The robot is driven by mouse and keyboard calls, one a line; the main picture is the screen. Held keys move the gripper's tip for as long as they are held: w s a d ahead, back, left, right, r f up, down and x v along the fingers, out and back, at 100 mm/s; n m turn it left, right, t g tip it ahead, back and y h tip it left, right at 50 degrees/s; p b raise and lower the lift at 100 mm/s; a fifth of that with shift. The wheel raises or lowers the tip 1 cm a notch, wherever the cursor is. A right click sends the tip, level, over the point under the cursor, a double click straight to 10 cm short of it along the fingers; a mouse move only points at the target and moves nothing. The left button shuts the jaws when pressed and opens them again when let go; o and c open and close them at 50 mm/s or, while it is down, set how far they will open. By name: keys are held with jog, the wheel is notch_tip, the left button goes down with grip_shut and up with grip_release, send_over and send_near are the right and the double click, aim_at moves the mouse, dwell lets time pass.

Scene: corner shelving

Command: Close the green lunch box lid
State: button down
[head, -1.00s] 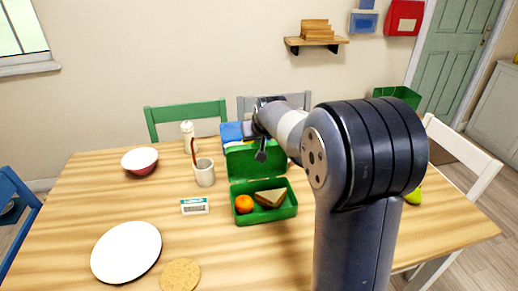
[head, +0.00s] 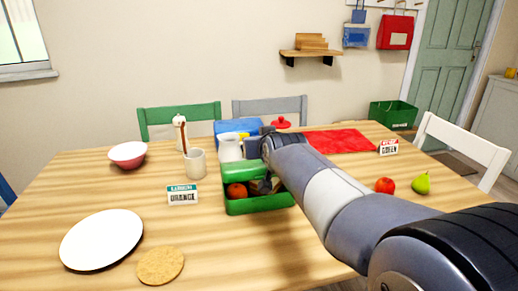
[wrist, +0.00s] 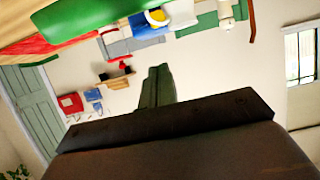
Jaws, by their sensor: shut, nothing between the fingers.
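The green lunch box (head: 262,206) sits open on the wooden table in the head view. Its green lid (head: 240,172) is tilted over the box, partly lowered. An orange (head: 236,191) shows beneath it, and the sandwich is mostly hidden. My gripper (head: 266,186) is shut and empty, at the right part of the lid and over the box; I cannot tell whether it touches the lid. In the wrist view, the shut fingers (wrist: 157,88) point at the background, and a green surface (wrist: 85,18), probably the lid, lies close by at the upper left.
A grey cup (head: 195,163) with a stick, a white mug (head: 230,149) and a blue box (head: 238,127) stand behind. A sign (head: 182,195) and white plate (head: 110,240) lie left. A red cloth (head: 340,140), apple (head: 385,186) and pear (head: 421,183) are right.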

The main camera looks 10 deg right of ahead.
aim_at(265, 167)
jog(key=s+f+b, duration=0.3)
jog(key=s+f, duration=0.1)
jog(key=shift+f+b, duration=0.3)
jog(key=shift+b, duration=0.1)
jog(key=s+f+b, duration=0.1)
jog(key=f, duration=0.1)
jog(key=s+f+b, duration=0.1)
jog(key=f+b, duration=0.1)
jog(key=s+f+b, duration=0.1)
jog(key=f+b, duration=0.1)
jog(key=shift+f, duration=0.25)
jog(key=shift+s+f+b, duration=0.15)
jog(key=shift+f+b, duration=0.4)
jog(key=shift+f, duration=0.25)
jog(key=shift+s+f+b, duration=0.15)
jog(key=shift+f+b, duration=0.35)
jog(key=shift+f, duration=0.3)
notch_tip(265, 167, up, 6)
jog(key=p, duration=0.4)
jog(key=shift+t, duration=0.3)
jog(key=s+f, duration=0.2)
jog(key=s+f+b, duration=0.1)
jog(key=s+f, duration=0.1)
jog(key=s, duration=0.1)
jog(key=s+f, duration=0.2)
jog(key=shift+s+b, duration=0.2)
jog(key=shift+b, duration=0.1)
jog(key=shift+r, duration=0.1)
